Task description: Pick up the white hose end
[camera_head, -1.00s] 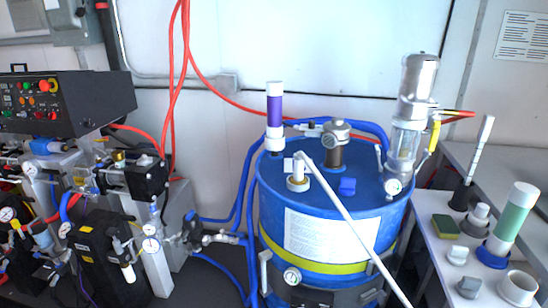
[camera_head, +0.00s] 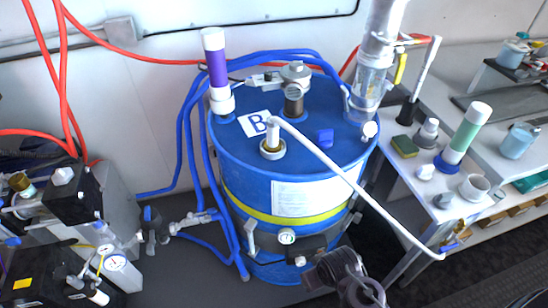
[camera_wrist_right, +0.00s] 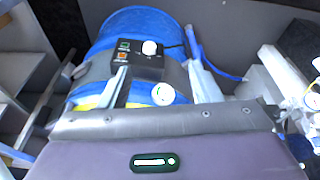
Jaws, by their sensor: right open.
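The white hose (camera_head: 350,182) runs from a fitting on top of the blue drum down to the right. Its free white end (camera_head: 438,256) hangs out past the drum, by the front of the side table. My right gripper's dark grey parts (camera_head: 347,278) show at the bottom edge of the head view, below and left of the hose end and apart from it. In the right wrist view my open right gripper (camera_wrist_right: 160,84) faces the drum's lower front, with nothing between its fingers. The hose end cannot be made out there. My left gripper is not in view.
The blue drum (camera_head: 240,170) stands in the middle, with a control box (camera_head: 305,246) on its front. The side table (camera_head: 415,190) at right holds a sponge, a green-and-white cylinder (camera_head: 466,133) and cups. Machinery (camera_head: 75,225) stands at left. Floor at the lower right is clear.

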